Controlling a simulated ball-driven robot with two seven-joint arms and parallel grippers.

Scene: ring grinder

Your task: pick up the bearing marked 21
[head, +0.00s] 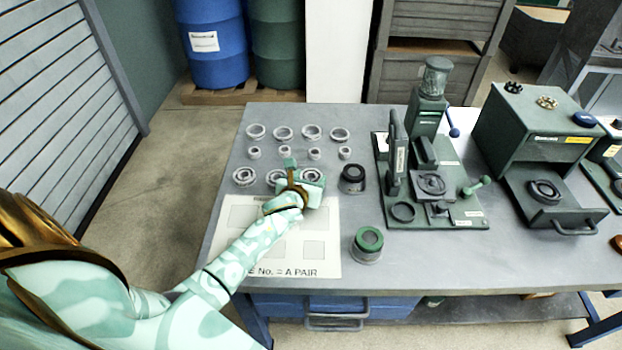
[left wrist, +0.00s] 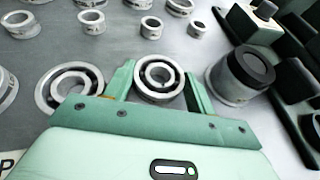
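Three bearings lie in a row near the left of the grey table: the left one (head: 244,176) is clear, the middle one (head: 275,177) is partly covered by my left gripper, and the right one (head: 312,174) is at its fingers. My left gripper (head: 300,176) reaches down from the front. In the left wrist view, its two green fingers (left wrist: 160,85) stand close on both sides of the right bearing (left wrist: 158,77). I cannot tell whether they press on it. The middle bearing (left wrist: 70,87) lies just outside the left finger. No number is legible on any bearing. My right gripper is not in view.
Two rows of rings (head: 283,133) lie behind the bearings. A black-topped round part (head: 352,177) stands close right of the gripper; a green-topped one (head: 368,240) is nearer the front. A printed sheet (head: 325,255) lies under my forearm. A green press (head: 428,165) stands further right.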

